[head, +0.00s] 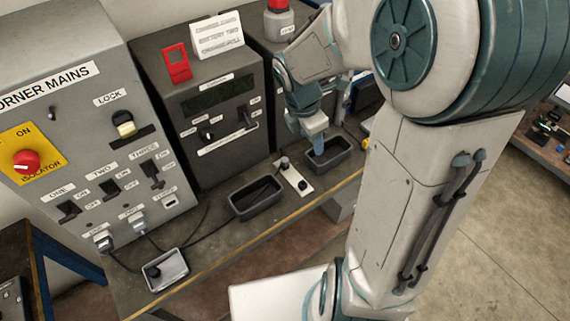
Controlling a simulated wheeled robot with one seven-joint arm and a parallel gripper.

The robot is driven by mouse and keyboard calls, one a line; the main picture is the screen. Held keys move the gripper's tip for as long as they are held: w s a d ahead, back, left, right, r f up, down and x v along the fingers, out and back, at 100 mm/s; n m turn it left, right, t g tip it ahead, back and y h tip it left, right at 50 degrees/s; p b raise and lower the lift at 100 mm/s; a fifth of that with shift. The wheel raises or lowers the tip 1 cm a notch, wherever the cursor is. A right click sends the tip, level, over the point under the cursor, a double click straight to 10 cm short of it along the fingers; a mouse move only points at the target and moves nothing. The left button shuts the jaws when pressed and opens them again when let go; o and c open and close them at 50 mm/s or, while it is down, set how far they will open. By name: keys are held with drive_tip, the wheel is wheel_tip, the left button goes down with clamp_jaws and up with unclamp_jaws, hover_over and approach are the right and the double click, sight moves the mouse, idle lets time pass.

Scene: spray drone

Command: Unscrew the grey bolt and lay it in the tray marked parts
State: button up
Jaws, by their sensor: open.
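My gripper (317,138) points down over the near rim of a small dark tray (343,146) at the back of the bench. Its jaws are open, and I see nothing held between them. I cannot make out a grey bolt for certain. A white plate (294,177) with dark knob-like pieces lies just left of that tray. A longer dark tray (241,212) sits further left, and a silver-grey tray (177,280) with a dark round piece in it sits at the front left. No tray shows a readable parts mark.
A grey mains panel (80,120) with a red isolator knob (26,162) and switches stands at the left. A dark tester box (215,100) stands behind the trays. Black cables (195,225) cross the bench. Bare bench (215,255) shows between the silver and long trays.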

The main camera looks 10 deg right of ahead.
drive_tip(key=s+a+r+m+t+y+b, duration=0.1)
drive_tip(key=s+r+m, duration=0.1)
drive_tip(key=s+m, duration=0.4)
drive_tip(key=s+a+r+m+t+y+b, duration=0.1)
drive_tip(key=s+m, duration=0.6)
drive_tip(key=m, duration=0.7)
wheel_tip(320, 180, up, 3)
drive_tip(key=shift+s+a+f+m+t+y+b, duration=0.2)
drive_tip(key=shift+a+m+t+y+b, duration=0.15)
drive_tip(key=shift+t+b, duration=0.25)
drive_tip(key=shift+c, duration=1.4)
drive_tip(key=shift+s, duration=0.1)
